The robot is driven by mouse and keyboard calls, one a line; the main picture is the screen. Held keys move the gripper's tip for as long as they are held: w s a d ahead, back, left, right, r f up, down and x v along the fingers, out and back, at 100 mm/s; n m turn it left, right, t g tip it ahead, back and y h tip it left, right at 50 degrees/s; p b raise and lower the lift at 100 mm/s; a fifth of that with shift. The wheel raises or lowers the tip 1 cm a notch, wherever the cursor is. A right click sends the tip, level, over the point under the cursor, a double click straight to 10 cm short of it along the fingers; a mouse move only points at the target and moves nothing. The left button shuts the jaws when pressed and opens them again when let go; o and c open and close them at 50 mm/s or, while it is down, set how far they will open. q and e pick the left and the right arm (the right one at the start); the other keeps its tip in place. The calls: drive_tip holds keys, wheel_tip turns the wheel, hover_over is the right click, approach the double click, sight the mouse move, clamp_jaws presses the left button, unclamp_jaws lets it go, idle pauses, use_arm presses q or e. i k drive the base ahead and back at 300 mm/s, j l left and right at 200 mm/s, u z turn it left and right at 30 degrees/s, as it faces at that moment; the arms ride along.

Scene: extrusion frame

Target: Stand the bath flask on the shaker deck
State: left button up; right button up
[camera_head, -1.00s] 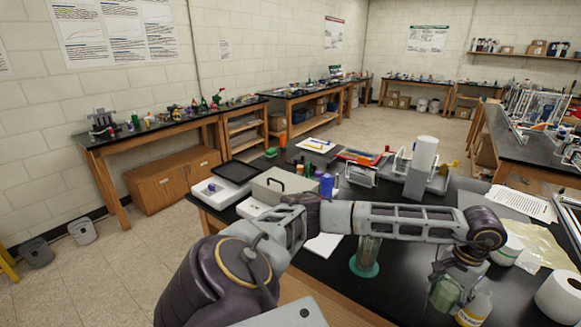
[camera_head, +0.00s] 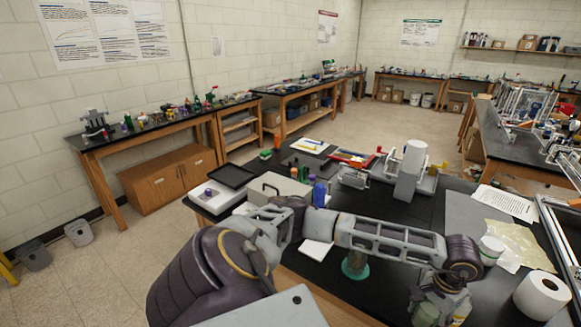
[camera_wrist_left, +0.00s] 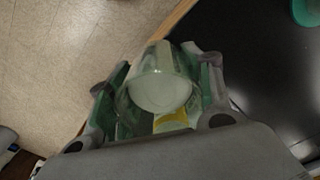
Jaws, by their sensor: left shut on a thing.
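My left gripper (camera_wrist_left: 158,95) is shut on a clear, greenish glass vessel (camera_wrist_left: 160,72), which I take to be the bath flask. Its pale round end faces the wrist camera, and a yellow patch shows below it. In the head view the left gripper (camera_head: 440,298) is at the lower right, over the near part of the black bench, with the wrist hiding much of it. A white instrument with a dark flat top (camera_head: 232,176) sits at the bench's left end and may be the shaker deck; I cannot be sure. My right gripper is not in view.
A glass piece on a green round base (camera_head: 355,268) stands behind my left forearm. A grey case (camera_head: 278,187), a blue bottle (camera_head: 319,194) and a device with a white column (camera_head: 413,160) stand farther back. A white roll (camera_head: 541,295) is at right.

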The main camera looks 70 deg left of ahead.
sight(231, 176)
drive_tip(key=k+j+u, duration=0.1)
drive_tip(key=j, duration=0.35)
drive_tip(key=k+j+u, duration=0.1)
drive_tip(key=j, duration=0.4)
drive_tip(key=k+j+u, duration=0.1)
drive_tip(key=k+j, duration=0.15)
drive_tip(key=j, duration=0.25)
drive_tip(key=k+j+u, duration=0.1)
drive_tip(key=j, duration=0.4)
drive_tip(key=k+j+u, duration=0.1)
drive_tip(key=j, duration=0.4)
drive_tip(key=k+j+u, duration=0.1)
drive_tip(key=j, duration=0.4)
